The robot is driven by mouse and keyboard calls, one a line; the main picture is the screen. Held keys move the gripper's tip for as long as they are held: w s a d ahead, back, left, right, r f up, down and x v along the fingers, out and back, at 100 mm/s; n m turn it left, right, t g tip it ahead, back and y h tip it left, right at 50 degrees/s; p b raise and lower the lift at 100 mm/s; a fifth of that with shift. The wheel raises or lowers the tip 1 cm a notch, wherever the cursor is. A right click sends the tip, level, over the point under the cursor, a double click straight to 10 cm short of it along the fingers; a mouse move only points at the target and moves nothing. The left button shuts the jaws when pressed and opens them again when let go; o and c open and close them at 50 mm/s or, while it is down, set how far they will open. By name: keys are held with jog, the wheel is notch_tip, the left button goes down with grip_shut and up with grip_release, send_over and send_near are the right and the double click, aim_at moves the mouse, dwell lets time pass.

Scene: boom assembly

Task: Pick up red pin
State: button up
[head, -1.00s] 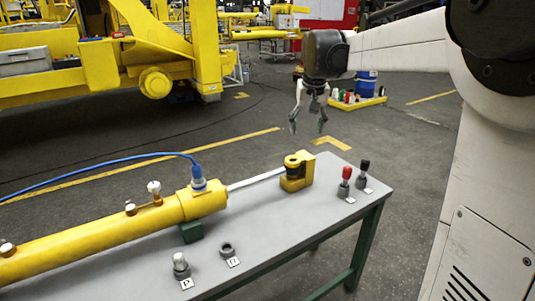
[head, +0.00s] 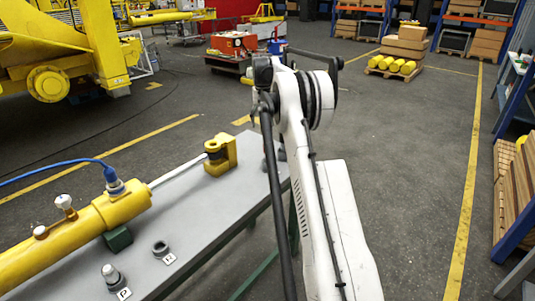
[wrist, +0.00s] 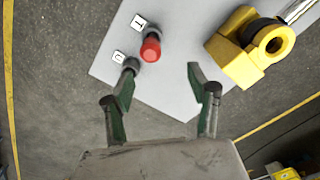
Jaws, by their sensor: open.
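The red pin (wrist: 150,48) stands in a dark holder near the table edge in the wrist view, beside a small white label. My gripper (wrist: 160,85) is open and empty, with its two green-grey fingers apart. The red pin shows just beyond the fingertips, up and left of the middle of the gap. Another grey holder (wrist: 131,64) shows right by the left fingertip; its black pin is not clearly seen. In the head view my arm hides the red pin and the gripper's fingers.
The grey table (head: 215,205) bears a yellow cylinder (head: 75,230) with a blue hose and a rod ending in a yellow rod eye (head: 220,155). The rod eye (wrist: 245,50) is right of the fingers in the wrist view.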

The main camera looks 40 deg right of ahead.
aim_at(267, 142)
jog(key=shift+d+f, duration=0.8)
jog(key=shift+f, duration=0.1)
jog(key=shift+d+f, duration=0.1)
jog(key=shift+f, duration=0.3)
notch_tip(267, 142, down, 8)
jog(key=shift+r, duration=0.1)
jog(key=shift+s+d+f+p, duration=0.15)
jog(key=shift+f+p, duration=0.3)
jog(key=shift+f, duration=2.25)
jog(key=shift+s, duration=0.1)
grip_shut()
